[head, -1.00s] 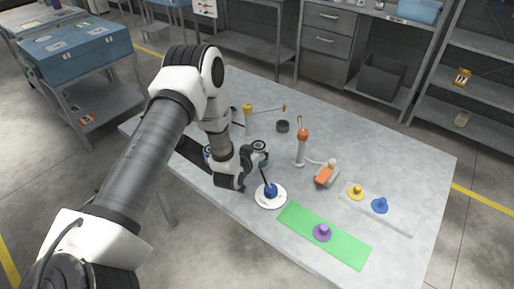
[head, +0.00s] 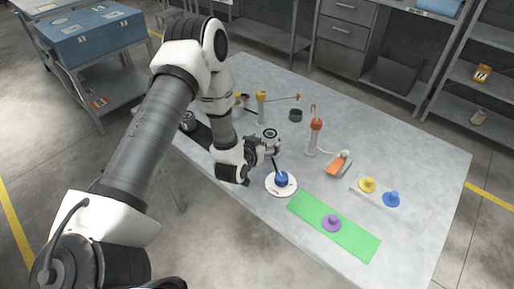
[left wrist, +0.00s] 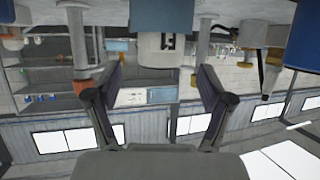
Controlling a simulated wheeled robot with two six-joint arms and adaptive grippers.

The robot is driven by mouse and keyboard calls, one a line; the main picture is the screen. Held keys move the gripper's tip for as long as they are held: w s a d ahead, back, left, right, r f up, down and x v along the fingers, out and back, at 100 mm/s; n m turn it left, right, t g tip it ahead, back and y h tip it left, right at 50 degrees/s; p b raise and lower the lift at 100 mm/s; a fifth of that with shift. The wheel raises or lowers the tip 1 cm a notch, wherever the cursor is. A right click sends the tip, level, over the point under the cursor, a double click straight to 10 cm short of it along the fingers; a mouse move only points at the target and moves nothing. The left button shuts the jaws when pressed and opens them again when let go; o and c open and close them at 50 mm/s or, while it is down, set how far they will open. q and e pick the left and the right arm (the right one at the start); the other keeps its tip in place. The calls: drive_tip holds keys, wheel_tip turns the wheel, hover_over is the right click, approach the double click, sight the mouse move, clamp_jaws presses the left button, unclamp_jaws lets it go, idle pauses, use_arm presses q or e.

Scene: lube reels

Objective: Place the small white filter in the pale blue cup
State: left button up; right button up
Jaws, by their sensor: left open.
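My left gripper (head: 272,144) is open over the table, just behind a white round dish (head: 292,190) with a blue object (head: 281,178) on it. In the left wrist view, which is upside down, my open fingers (left wrist: 158,85) stand at either side of a pale grey-white cylinder (left wrist: 160,50) with a dark mark. A blue part (left wrist: 163,14) adjoins it on its table side. I cannot tell whether these are the filter and the cup. A larger blue object (left wrist: 305,45) shows at the right edge there. No separate small white filter can be made out. My right gripper is not in view.
A yellow-topped post (head: 262,100) and a red-topped post (head: 316,125) stand behind the gripper, with a dark puck (head: 296,115) between. A green mat (head: 350,236) bears a purple knobbed piece (head: 332,223). Yellow (head: 367,185) and blue (head: 391,199) pieces lie right. The far right table is clear.

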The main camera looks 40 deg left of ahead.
use_arm(q)
drive_tip(key=v, duration=0.7)
drive_tip(key=shift+s+b, duration=0.25)
drive_tip(key=shift+b, duration=0.1)
drive_tip(key=shift+d+r, duration=0.1)
drive_tip(key=shift+r, duration=0.05)
idle(0.5)
